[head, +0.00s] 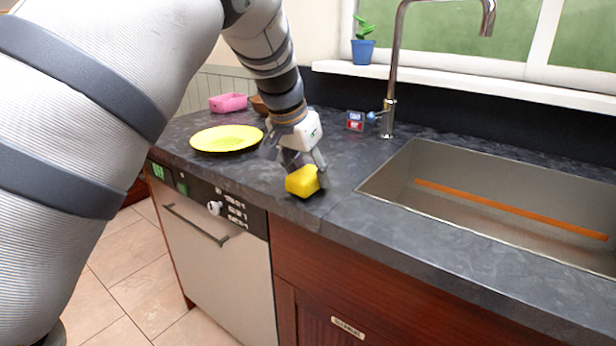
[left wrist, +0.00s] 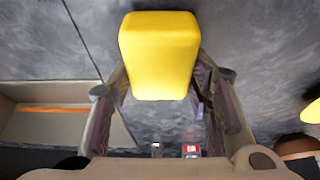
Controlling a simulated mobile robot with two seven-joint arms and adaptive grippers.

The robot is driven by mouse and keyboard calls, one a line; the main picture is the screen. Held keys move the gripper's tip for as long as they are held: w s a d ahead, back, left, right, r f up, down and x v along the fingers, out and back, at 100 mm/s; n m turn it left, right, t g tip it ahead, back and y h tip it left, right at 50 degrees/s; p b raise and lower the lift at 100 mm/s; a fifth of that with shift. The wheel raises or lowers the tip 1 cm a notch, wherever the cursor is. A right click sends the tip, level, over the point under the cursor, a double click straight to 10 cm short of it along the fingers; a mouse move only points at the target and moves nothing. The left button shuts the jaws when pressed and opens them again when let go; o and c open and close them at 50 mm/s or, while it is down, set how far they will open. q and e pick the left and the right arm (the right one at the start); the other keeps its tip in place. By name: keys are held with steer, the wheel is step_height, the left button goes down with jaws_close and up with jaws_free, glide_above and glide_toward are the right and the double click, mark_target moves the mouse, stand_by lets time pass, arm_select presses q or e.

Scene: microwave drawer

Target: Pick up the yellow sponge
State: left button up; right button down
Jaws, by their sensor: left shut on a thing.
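The yellow sponge (head: 302,181) is a small rounded block at the counter's front edge, left of the sink. My left gripper (head: 304,168) reaches down to it from above and is shut on it. In the left wrist view the sponge (left wrist: 159,55) sits between the two fingers of the left gripper (left wrist: 160,85), one on each side. Whether its underside touches the counter or hangs a little above it, I cannot tell. My right gripper is not in view.
A yellow plate (head: 227,138) lies left of the gripper, with a pink container (head: 228,103) behind it. The sink (head: 395,180) and the tall faucet (head: 389,100) are to the right. Dark counter (head: 345,160) between gripper and sink is clear. A dishwasher (head: 215,255) stands below.

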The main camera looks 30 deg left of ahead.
arm_select(q)
steer(key=s+d+r, duration=0.6)
steer(key=d+r, duration=0.6)
steer(key=shift+d+r, duration=0.3)
steer(key=shift+d, duration=0.1)
